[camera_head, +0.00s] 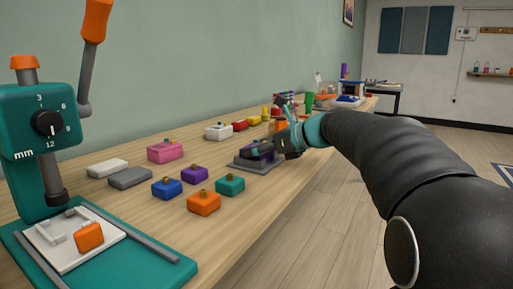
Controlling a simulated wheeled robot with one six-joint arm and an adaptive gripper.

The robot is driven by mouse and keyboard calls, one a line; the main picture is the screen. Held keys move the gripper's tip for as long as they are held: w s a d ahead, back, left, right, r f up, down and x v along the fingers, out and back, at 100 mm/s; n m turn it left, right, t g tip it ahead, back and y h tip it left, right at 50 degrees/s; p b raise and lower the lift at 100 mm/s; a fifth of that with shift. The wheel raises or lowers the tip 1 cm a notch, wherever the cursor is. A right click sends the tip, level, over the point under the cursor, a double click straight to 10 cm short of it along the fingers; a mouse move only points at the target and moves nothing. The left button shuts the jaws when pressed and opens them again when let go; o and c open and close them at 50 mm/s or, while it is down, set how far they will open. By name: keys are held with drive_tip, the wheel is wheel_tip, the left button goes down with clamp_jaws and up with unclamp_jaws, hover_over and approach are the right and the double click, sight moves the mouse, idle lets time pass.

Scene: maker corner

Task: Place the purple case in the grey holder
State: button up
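A small purple case (194,174) with a knob on top sits on the wooden bench, left of the grey holder (243,163). The grey holder is a low, flat piece near the bench's front edge. A dark purple item (262,149) shows at the holder, partly covered by my gripper; I cannot tell whether it is seated in it or held above it. My gripper (278,148) is at the holder's right side, reaching in from the right. Its fingers are dark and small here, so whether they are closed on the purple item is unclear.
Blue (167,188), orange (204,203) and teal (230,185) cases stand left of the holder. A pink case (165,151), white and grey blocks lie behind them. A teal drill press (45,150) stands at the left. More coloured items crowd the bench farther back.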

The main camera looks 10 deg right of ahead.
drive_tip(key=shift+d+f, duration=0.1)
drive_tip(key=shift+f, duration=0.45)
drive_tip(key=shift+d+r, duration=0.1)
drive_tip(key=shift+r, duration=0.15)
drive_tip(key=v, duration=0.3)
drive_tip(key=p+v, duration=0.1)
drive_tip(key=v, duration=0.3)
drive_tip(key=r+p+v, duration=0.1)
drive_tip(key=v, duration=0.3)
drive_tip(key=shift+w+r, duration=0.1)
drive_tip(key=shift+s+d+r, duration=0.2)
drive_tip(key=shift+s+d, duration=0.05)
drive_tip(key=shift+s, duration=0.1)
